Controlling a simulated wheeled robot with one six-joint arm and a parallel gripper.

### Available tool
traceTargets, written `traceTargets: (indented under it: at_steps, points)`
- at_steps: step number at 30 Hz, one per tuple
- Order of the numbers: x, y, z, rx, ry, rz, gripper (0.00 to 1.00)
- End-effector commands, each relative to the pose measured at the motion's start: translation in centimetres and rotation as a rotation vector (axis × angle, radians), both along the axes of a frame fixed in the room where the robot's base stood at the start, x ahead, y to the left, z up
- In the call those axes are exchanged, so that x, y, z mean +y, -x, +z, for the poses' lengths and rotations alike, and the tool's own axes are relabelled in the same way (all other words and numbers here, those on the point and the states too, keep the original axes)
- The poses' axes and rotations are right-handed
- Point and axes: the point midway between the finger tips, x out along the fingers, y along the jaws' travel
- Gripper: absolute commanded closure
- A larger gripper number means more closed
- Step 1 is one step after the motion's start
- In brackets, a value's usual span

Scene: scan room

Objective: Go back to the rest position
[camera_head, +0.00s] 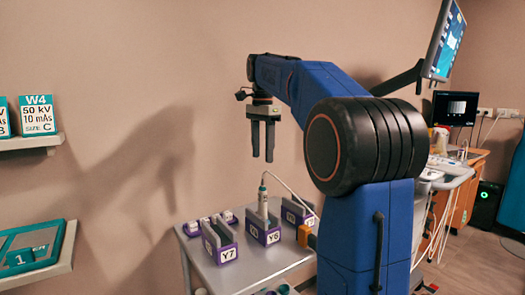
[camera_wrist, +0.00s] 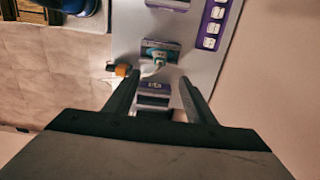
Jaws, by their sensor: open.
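My gripper (camera_head: 263,140) hangs pointing down in the air above the grey table (camera_head: 236,278), with its two fingers apart and nothing between them. In the wrist view my gripper (camera_wrist: 159,88) is also open, its fingers framing the table well below. My blue arm reaches up and over from the right in the head view. A white probe (camera_head: 263,205) with a cable stands upright in the middle purple holder (camera_head: 263,232).
Purple holder Y7 (camera_head: 220,246) stands left of the probe and another purple holder (camera_head: 298,214) to its right. Wall shelves (camera_head: 40,268) with a teal tray and cards are at the left. A monitor (camera_head: 444,40) hangs at the upper right. Air around my gripper is clear.

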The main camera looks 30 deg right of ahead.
Motion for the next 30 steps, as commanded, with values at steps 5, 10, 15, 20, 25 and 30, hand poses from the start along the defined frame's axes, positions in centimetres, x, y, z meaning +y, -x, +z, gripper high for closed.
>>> traceTargets:
  at_steps: [5, 10, 15, 20, 25, 30]
  points:
    - [0.0, 0.0, 0.3, 0.001, 0.000, 0.000, 0.50]
    - [0.0, 0.0, 0.2, 0.000, 0.000, 0.000, 0.50]
    - [0.0, 0.0, 0.2, 0.000, 0.000, 0.000, 0.50]
    - [0.2, 0.3, 0.2, -0.003, 0.001, 0.011, 0.50]
    - [2.1, 2.3, -0.8, -0.029, 0.010, 0.118, 0.50]
    - [4.9, 6.0, -2.9, -0.078, 0.033, 0.313, 0.50]
